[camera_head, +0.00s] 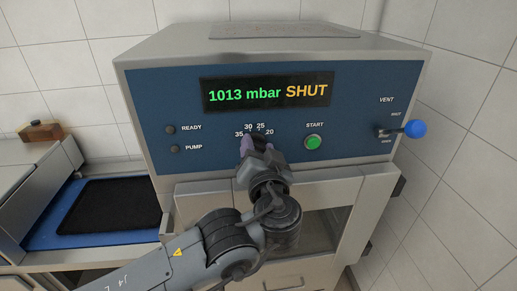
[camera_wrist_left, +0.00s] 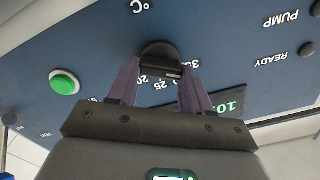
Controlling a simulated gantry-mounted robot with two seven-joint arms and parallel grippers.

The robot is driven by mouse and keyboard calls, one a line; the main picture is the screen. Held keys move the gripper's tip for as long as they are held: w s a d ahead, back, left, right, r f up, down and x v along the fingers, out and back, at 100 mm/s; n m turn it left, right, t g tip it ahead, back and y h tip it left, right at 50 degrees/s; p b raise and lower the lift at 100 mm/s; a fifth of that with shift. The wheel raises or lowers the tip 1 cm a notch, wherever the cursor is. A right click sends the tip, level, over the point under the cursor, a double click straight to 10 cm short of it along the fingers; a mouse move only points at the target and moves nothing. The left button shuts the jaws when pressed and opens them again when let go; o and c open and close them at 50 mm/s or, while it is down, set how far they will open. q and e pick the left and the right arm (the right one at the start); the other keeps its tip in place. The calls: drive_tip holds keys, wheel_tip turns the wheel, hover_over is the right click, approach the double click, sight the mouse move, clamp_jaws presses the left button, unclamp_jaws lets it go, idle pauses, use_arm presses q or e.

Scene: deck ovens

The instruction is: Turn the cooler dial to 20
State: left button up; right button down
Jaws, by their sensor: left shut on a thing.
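The cooler dial (camera_wrist_left: 157,52) is a round dark knob on the blue panel, with the scale numbers 20, 25, 30 and 35 around it. The wrist view shows the panel upside down. My left gripper (camera_wrist_left: 161,72) has its two purple fingers on either side of the knob's grip and is shut on it. In the head view my left gripper (camera_head: 257,146) is at the panel just below the numbers and hides most of the dial. Which number the dial points at cannot be read clearly.
The display (camera_head: 268,92) reads 1013 mbar SHUT. A green START button (camera_head: 313,142) is right of the dial. A blue-knobbed VENT lever (camera_head: 415,129) sticks out at the right. READY and PUMP lamps are left. A black mat (camera_head: 108,206) lies in a blue tray at lower left.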

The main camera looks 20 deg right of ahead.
use_arm(q)
drive_tip(key=shift+f+b, duration=0.2)
drive_tip(key=shift+b, duration=0.35)
drive_tip(key=m+b, duration=0.3)
drive_tip(key=b, duration=0.2)
drive_tip(key=shift+f+b, duration=0.15)
drive_tip(key=shift+b, duration=0.25)
drive_tip(key=m+b, duration=0.2)
drive_tip(key=m, duration=0.2)
drive_tip(key=m+b, duration=0.1)
drive_tip(key=m, duration=0.2)
drive_tip(key=shift+d+m, duration=0.1)
drive_tip(key=shift+m, duration=0.3)
drive_tip(key=m+b, duration=0.1)
drive_tip(key=m, duration=0.3)
drive_tip(key=shift+m, duration=0.3)
drive_tip(key=m, duration=0.4)
drive_tip(key=shift+b, duration=0.3)
drive_tip(key=shift+f+m, duration=0.1)
drive_tip(key=shift+m, duration=2.1)
